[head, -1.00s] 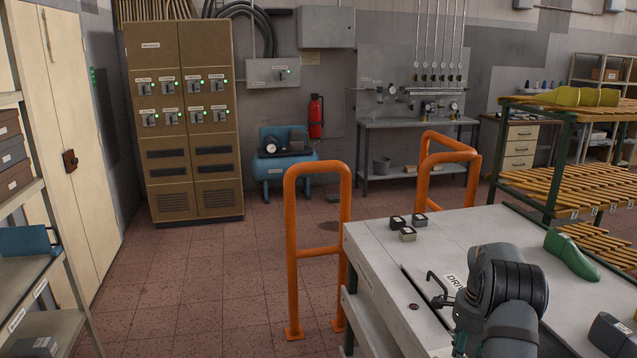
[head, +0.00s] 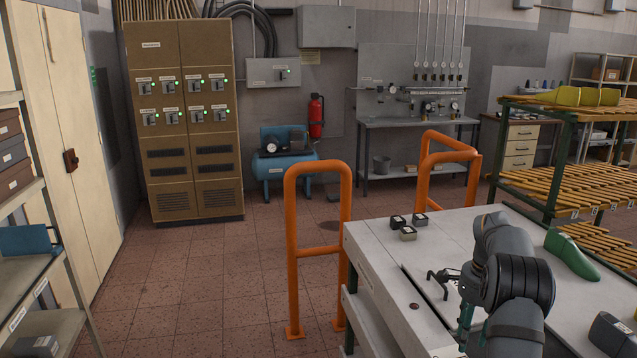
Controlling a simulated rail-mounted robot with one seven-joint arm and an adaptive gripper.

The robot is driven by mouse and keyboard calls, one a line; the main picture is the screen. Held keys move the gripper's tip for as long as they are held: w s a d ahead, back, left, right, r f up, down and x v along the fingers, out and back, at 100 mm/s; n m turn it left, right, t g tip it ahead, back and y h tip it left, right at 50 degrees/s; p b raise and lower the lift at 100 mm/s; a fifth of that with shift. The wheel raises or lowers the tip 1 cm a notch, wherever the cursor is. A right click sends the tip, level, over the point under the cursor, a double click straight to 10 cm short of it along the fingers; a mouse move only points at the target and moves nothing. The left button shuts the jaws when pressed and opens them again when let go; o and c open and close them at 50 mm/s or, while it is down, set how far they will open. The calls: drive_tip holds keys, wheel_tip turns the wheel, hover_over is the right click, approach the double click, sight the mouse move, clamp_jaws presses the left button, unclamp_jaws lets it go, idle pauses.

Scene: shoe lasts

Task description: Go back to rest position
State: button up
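My arm reaches over the light grey table (head: 390,262) at the lower right in the head view. Thin dark hooked parts that look like my gripper (head: 440,284) show just left of the arm, over the table's left part. The rest of the gripper is hidden behind my arm, and its opening cannot be made out. I see no object at the visible dark parts. A green shoe last (head: 571,256) lies on the table to the right of my arm, apart from it. A dark last-like object (head: 613,335) is at the lower right edge, partly cut off.
Several small dark blocks (head: 408,233) sit at the table's far left corner. Orange guard rails (head: 292,250) stand beside the table. The tiled floor (head: 215,290) at left is clear.

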sight(463, 358)
wheel_tip(463, 358, up, 5)
wheel_tip(463, 358, down, 12)
drive_tip(key=shift+s+f, duration=0.1)
drive_tip(key=shift+f+m, duration=0.3)
drive_tip(key=m, duration=0.5)
drive_tip(key=shift+a+r, duration=0.1)
drive_tip(key=shift+a, duration=0.05)
drive_tip(key=m, duration=0.5)
drive_tip(key=shift+a+m, duration=0.15)
drive_tip(key=shift+m, duration=0.25)
